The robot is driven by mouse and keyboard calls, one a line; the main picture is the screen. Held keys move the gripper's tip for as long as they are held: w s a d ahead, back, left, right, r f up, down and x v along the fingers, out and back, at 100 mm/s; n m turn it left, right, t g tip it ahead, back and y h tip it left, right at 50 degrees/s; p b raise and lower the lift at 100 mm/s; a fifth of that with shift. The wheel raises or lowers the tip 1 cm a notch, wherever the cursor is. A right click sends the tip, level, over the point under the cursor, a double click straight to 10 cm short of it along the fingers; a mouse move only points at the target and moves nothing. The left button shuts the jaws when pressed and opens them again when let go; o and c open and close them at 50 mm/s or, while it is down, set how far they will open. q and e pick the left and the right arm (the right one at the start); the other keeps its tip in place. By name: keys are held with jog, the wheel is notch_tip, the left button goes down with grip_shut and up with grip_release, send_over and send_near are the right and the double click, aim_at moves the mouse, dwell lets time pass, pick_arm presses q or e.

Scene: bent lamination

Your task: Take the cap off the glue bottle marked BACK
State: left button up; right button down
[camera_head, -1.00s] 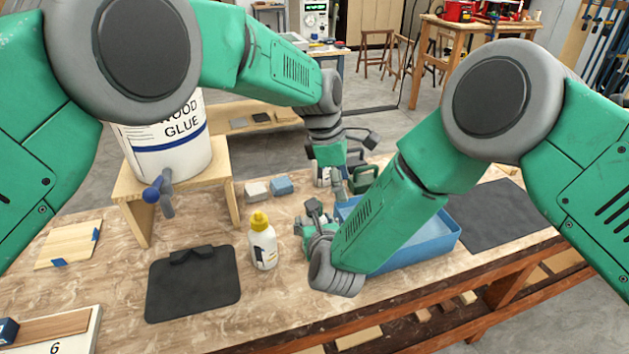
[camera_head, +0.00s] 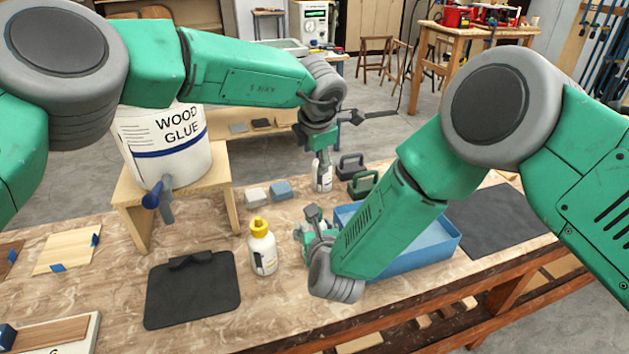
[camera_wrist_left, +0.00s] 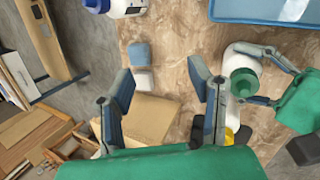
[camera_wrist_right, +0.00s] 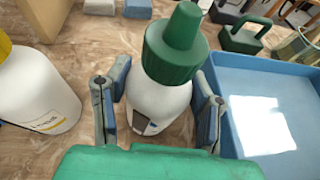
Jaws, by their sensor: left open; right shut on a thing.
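A white bottle with a green cap (camera_wrist_right: 176,46) is held upright in my right gripper (camera_wrist_right: 160,100), which is shut on its body. The green cap also shows from above in the left wrist view (camera_wrist_left: 244,82). In the head view my right gripper (camera_head: 314,225) largely hides this bottle. I cannot read its label, so BACK is not confirmed. My left gripper (camera_wrist_left: 162,85) is open and empty, in the air above the table. In the head view it (camera_head: 335,122) is up and behind the right gripper. A white bottle with a yellow cap (camera_head: 262,250) stands left of the right gripper.
Another white bottle (camera_head: 322,176) stands farther back, beside dark handled blocks (camera_head: 362,183). A blue tray (camera_head: 440,247) is right of the right gripper. The wood glue tub (camera_head: 165,150) on its wooden stand and a black mat (camera_head: 193,290) are at left.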

pick_arm(q)
jog(key=s+g, duration=0.1)
jog(key=s, duration=0.1)
jog(key=s+m+g, duration=0.1)
jog(key=s+g, duration=0.1)
jog(key=s, duration=0.1)
jog(key=s+g, duration=0.1)
jog(key=s, duration=0.2)
jog(key=shift+s+a+f+m+g, duration=0.15)
jog(key=shift+s+f+m+g, duration=0.05)
jog(key=shift+f+m+g, duration=0.2)
jog(key=shift+s+f, duration=0.15)
jog(key=shift+f, duration=0.05)
notch_tip(320, 180, down, 8)
jog(key=shift+r, duration=0.25)
grip_shut()
jog(key=shift+n, duration=1)
